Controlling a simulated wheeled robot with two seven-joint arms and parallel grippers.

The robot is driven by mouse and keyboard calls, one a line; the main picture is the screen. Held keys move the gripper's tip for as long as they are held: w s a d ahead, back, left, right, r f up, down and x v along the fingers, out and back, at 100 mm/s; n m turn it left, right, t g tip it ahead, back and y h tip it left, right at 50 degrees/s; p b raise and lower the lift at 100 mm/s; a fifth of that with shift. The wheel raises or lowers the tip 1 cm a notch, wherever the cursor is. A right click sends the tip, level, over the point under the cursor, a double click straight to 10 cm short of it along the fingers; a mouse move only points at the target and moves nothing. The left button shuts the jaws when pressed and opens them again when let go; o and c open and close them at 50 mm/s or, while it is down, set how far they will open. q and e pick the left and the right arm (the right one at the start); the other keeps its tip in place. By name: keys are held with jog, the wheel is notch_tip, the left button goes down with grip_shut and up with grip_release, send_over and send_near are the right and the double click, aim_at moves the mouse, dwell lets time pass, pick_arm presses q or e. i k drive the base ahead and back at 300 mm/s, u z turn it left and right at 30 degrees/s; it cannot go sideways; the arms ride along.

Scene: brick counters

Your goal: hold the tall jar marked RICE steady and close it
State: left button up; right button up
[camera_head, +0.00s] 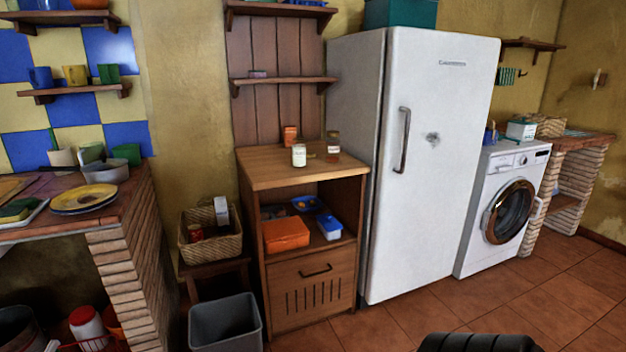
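Several small containers stand on top of the wooden cabinet (262,176) in the middle of the view. A small pale jar (299,156) with a whitish label stands upright near the middle of the top. A brown jar (333,149) stands upright to its right. Their labels are too small to read, so I cannot tell which one, if either, is marked RICE. I cannot tell whether either jar is closed, and I make out no loose lid. Neither of my grippers is in view.
An orange box (290,136) stands behind the jars. The white fridge (440,160) is close on the cabinet's right. A grey bin (225,325) stands on the floor at its front left, near a wicker basket (212,249). Tiled floor (385,328) is clear before the fridge.

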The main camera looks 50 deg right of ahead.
aim_at(299, 151)
jog(key=z, duration=1.6)
